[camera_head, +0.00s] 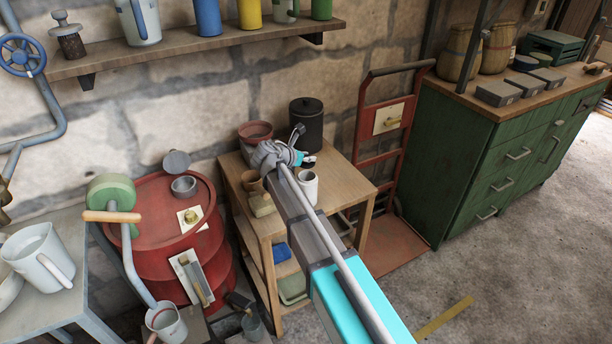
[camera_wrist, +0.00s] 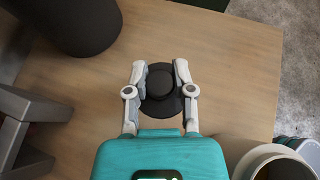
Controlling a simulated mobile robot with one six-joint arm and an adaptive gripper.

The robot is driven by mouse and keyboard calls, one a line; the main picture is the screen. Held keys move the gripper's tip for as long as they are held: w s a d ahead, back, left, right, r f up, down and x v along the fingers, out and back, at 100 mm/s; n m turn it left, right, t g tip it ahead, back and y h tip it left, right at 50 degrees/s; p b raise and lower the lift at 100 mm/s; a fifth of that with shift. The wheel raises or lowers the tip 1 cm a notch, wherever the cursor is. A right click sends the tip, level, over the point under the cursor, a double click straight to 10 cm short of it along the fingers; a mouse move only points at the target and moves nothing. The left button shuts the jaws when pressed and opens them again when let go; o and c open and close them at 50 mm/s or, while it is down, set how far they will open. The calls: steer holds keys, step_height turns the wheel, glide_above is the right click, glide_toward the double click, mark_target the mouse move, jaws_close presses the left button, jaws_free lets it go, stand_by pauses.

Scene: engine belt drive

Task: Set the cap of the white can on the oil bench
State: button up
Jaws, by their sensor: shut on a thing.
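The cap (camera_wrist: 160,106) is a dark round disc with a raised knob, seen in the wrist view between my fingers. My gripper (camera_wrist: 160,75) is shut on its knob, over the wooden top of the oil bench (camera_wrist: 235,70). I cannot tell whether the cap touches the wood. The white can (camera_head: 308,192) stands upright on the bench beside my arm in the head view. Its open rim shows at the lower right of the wrist view (camera_wrist: 283,160). In the head view my gripper (camera_head: 307,160) is over the bench and the cap is hard to make out.
A dark lidded canister (camera_head: 306,126) stands at the bench's back, beside a reddish pot (camera_head: 256,134). A red drum (camera_head: 160,215) is to the left. A red hand truck (camera_head: 388,120) and a green cabinet (camera_head: 480,150) are to the right. Bare wood shows right of the cap.

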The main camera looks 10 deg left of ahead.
mark_target(307, 168)
steer(key=shift+f+b, duration=0.35)
steer(key=shift+f, duration=0.3)
steer(key=shift+f+b, duration=1.85)
steer(key=shift+f, duration=0.15)
steer(key=o, duration=0.9)
steer(key=shift+r, duration=0.25)
